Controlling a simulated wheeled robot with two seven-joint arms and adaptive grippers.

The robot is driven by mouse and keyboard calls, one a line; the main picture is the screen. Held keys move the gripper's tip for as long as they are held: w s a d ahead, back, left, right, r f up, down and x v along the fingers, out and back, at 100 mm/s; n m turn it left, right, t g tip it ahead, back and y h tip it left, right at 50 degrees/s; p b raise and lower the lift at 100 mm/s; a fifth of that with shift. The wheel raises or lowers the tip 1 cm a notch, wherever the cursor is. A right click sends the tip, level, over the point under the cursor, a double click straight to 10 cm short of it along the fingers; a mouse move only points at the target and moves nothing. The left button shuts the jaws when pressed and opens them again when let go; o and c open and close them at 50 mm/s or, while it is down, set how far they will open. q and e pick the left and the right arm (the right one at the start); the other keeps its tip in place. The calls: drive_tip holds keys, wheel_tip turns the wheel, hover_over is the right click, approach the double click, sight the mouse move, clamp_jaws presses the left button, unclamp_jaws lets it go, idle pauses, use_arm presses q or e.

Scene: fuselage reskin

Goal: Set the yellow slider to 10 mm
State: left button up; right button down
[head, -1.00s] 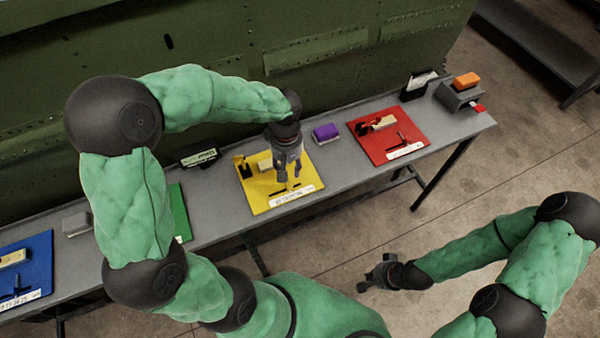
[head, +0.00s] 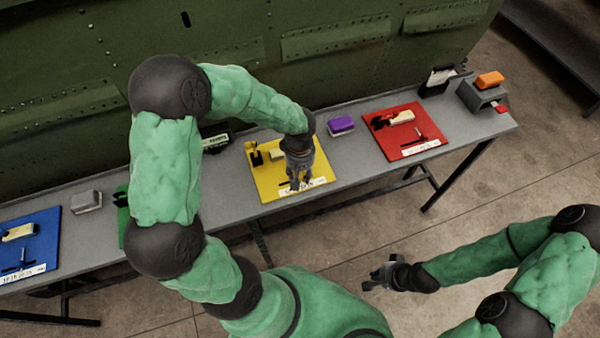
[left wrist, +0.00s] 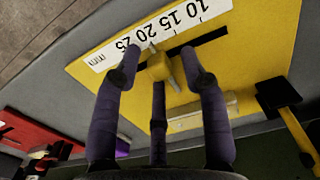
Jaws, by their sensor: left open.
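The yellow board (head: 262,184) lies on the bench, with a white scale strip (left wrist: 166,30) marked 10, 15, 20, 25 and mm. The yellow slider (left wrist: 159,67) is a small block on the dark slot (left wrist: 208,37), near the 20 to 25 end. A thin metal pin (left wrist: 174,83) shows beside it. My left gripper (left wrist: 160,62) is open, its dark fingers spread around the slider; I cannot tell whether they touch it. In the head view my left gripper (head: 298,186) covers the slider. My right gripper (head: 374,275) is open and empty, in front of the bench.
A purple block (head: 341,125) and a red board (head: 402,132) are right of the yellow board. A grey stand with an orange block (head: 489,79) is at the right end. A grey block (head: 87,201) and a blue board (head: 32,245) are at left. The green wall stands behind.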

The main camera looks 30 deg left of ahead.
sight(284, 184)
use_arm(q)
clamp_jaws()
drive_tip(key=shift+s+a+b, duration=0.55)
drive_tip(key=shift+s+a, duration=1.1)
drive_tip(key=shift+s, duration=0.3)
